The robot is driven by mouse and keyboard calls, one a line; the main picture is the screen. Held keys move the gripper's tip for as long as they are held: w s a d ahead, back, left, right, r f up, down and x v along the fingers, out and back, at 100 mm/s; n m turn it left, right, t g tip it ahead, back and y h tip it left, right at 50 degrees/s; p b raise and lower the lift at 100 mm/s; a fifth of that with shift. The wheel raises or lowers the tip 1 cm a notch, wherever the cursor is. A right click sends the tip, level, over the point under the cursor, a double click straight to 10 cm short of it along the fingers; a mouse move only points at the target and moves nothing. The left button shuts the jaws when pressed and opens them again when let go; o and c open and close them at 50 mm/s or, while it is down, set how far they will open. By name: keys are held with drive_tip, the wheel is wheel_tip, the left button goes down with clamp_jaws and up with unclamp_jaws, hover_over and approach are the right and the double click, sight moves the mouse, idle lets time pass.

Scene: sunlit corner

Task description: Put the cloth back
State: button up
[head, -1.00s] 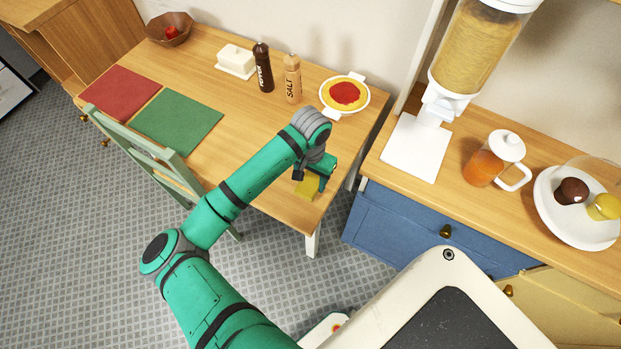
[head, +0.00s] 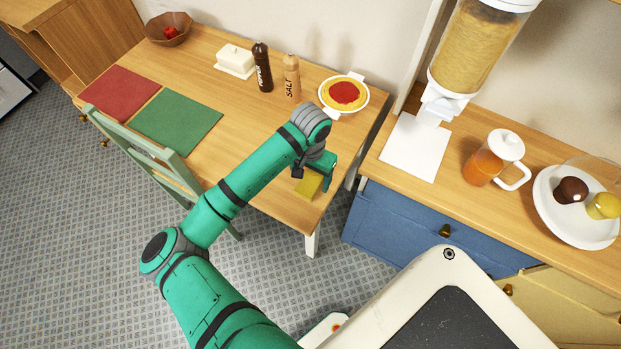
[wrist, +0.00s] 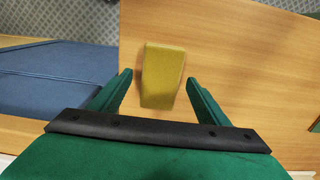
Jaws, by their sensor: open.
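The cloth (head: 308,185) looks like a small yellow folded pad near the right front corner of the wooden table (head: 262,178). It also shows in the wrist view (wrist: 162,76), lying on the bare tabletop. My gripper (head: 323,171) is over that corner of the table, beside the cloth. In the wrist view my gripper (wrist: 158,82) is open, with one finger on each side of the cloth and gaps between. Whether the fingertips are at the cloth's height or above it is hard to tell.
A pie dish (head: 344,95), salt mill (head: 292,78), pepper mill (head: 263,67) and butter dish (head: 236,60) stand along the table's back. Green (head: 177,122) and red (head: 120,93) placemats lie left. A blue-drawer counter (head: 420,232) stands right across a narrow gap.

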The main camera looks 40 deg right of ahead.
sight(310, 182)
wheel_tip(310, 182, up, 11)
idle(0.3)
drive_tip(key=shift+f, duration=0.1)
